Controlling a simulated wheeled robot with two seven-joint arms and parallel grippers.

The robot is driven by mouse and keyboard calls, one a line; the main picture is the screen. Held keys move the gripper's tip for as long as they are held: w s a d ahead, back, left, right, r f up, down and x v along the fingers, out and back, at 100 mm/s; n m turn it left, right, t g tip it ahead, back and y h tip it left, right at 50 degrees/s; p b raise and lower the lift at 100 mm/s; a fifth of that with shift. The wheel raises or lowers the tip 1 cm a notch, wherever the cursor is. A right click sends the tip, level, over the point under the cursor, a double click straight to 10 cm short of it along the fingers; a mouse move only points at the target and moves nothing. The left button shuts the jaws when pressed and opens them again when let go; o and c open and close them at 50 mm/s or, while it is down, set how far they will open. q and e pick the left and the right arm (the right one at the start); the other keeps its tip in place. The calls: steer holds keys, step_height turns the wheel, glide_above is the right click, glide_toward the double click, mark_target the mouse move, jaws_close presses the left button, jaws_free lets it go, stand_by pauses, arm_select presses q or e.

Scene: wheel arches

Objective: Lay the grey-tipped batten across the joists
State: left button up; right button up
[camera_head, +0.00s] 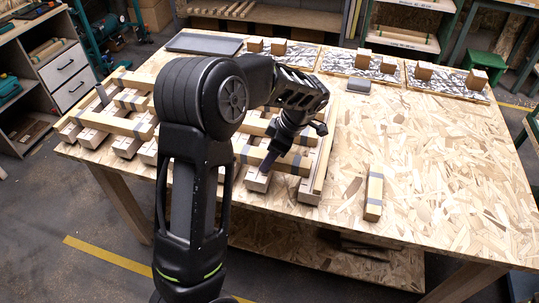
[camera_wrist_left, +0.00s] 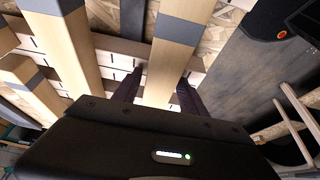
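The joists (camera_head: 258,180) are pale wooden bars in a frame on the left of the table. Several wooden battens with grey bands lie across them. My left gripper (camera_head: 270,160) points down at one grey-banded batten (camera_head: 292,163) at the frame's near right. In the left wrist view the fingers (camera_wrist_left: 158,88) stand either side of this batten (camera_wrist_left: 168,65), seemingly with narrow gaps. The batten lies over a pale slotted joist (camera_wrist_left: 115,58). Another batten with grey bands (camera_head: 374,193) lies loose on the table, right of the frame. My right gripper is not visible.
The chipboard table (camera_head: 450,165) has wide clear room on the right. Along its back edge are a grey tray (camera_head: 204,43), patterned mats with small wooden blocks (camera_head: 476,80) and a small grey box (camera_head: 358,85). My left arm hides part of the frame.

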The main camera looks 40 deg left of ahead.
arm_select(q)
steer(key=shift+o, duration=0.7)
steer(key=shift+r, duration=0.15)
steer(key=shift+w+d+r, duration=0.1)
steer(key=shift+r, duration=0.1)
steer(key=b+v, duration=0.1)
steer(key=v, duration=0.8)
steer(key=shift+r, duration=0.15)
steer(key=shift+p+v, duration=0.9)
steer(key=shift+v, duration=0.25)
